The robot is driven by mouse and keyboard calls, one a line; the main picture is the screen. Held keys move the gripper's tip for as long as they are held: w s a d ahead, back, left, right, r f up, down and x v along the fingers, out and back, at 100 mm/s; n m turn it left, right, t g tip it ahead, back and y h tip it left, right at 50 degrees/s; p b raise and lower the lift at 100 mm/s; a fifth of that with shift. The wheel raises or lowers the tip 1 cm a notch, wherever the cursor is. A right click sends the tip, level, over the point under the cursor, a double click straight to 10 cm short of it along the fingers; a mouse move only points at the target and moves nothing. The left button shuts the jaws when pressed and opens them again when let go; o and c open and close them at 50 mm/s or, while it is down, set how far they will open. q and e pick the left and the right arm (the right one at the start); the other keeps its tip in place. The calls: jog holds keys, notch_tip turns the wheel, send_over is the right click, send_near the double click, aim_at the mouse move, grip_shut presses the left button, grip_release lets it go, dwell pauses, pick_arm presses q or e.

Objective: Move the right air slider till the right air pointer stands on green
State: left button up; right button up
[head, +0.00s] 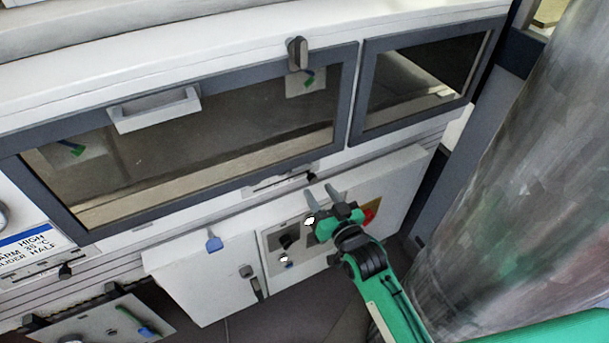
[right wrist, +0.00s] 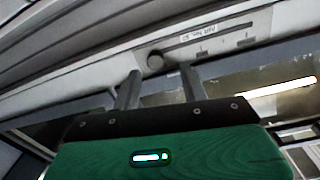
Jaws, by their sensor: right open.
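The right air slider shows in the right wrist view as a dark slot with a round dark knob (right wrist: 155,61) at its left end and a blurred label along it. In the head view its slot (head: 276,182) runs under the long window, just behind my right gripper (head: 321,191). That gripper is open, its two fingers (right wrist: 159,72) one on each side of the knob, the tips near it; contact cannot be told. The right air gauge (head: 306,82) is a pale plate behind the window, with a small green and blue mark; where its pointer stands is too small to tell. My left gripper is not in view.
A left slider knob (head: 65,271) sits below the sign (head: 30,250). A white cabinet (head: 205,295) and a control panel with knobs (head: 287,247) project below the right slider. A window handle (head: 155,110) juts out above. A large grey column stands at right.

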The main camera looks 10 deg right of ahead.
aim_at(309, 177)
jog(key=x, duration=0.6)
jog(key=shift+p, duration=0.35)
jog(key=shift+r, duration=0.25)
jog(key=shift+a+r, duration=0.1)
jog(key=shift+a, duration=0.05)
jog(key=c, duration=0.5)
jog(key=shift+a+r, duration=0.1)
jog(key=shift+a, duration=0.1)
jog(key=c, duration=0.4)
jog(key=shift+s, duration=0.1)
grip_shut()
